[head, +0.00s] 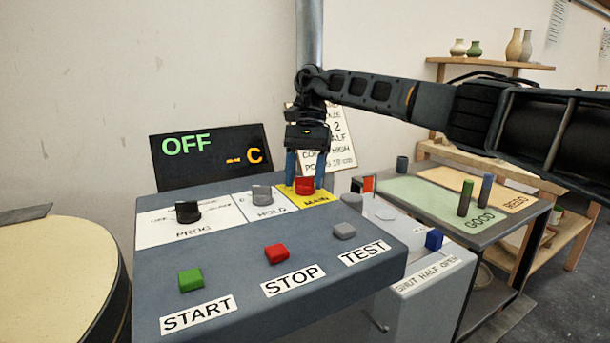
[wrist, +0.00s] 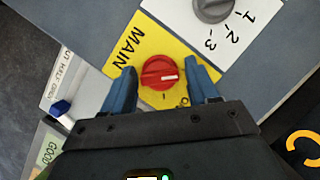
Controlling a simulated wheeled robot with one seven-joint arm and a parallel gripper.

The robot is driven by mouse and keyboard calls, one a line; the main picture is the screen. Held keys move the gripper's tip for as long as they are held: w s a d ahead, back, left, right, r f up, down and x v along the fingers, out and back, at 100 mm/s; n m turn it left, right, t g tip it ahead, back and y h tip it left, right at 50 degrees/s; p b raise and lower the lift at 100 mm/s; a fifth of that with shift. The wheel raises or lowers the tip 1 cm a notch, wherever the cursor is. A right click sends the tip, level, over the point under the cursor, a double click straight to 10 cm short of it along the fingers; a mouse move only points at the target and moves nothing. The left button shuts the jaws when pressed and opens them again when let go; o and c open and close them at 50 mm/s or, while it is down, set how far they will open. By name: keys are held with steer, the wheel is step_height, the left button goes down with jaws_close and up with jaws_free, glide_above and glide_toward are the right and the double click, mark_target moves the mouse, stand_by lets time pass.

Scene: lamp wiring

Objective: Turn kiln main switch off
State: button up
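The kiln main switch is a round red knob (head: 304,186) on the yellow MAIN plate (head: 316,202) at the panel's back right. In the wrist view the red knob (wrist: 158,75) carries a white mark pointing right; small I and O marks lie below it, partly close to my gripper. My gripper (head: 305,172) points down over the knob. In the wrist view its blue fingers (wrist: 161,72) stand either side of the knob, with a visible gap, so it is open. The display (head: 205,155) reads OFF and "-- C".
A grey HOLD knob (head: 262,194) and black PROG knob (head: 187,211) sit left of MAIN. Green START (head: 190,279), red STOP (head: 276,254) and grey TEST (head: 344,231) buttons line the front. A card stands behind my gripper. A GOOD/REDO table (head: 430,195) is at right.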

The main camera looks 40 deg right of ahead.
steer(key=shift+o, duration=0.8)
steer(key=v, duration=0.7)
steer(key=shift+d+r, duration=0.15)
steer(key=shift+r, duration=0.2)
steer(key=shift+w, duration=0.1)
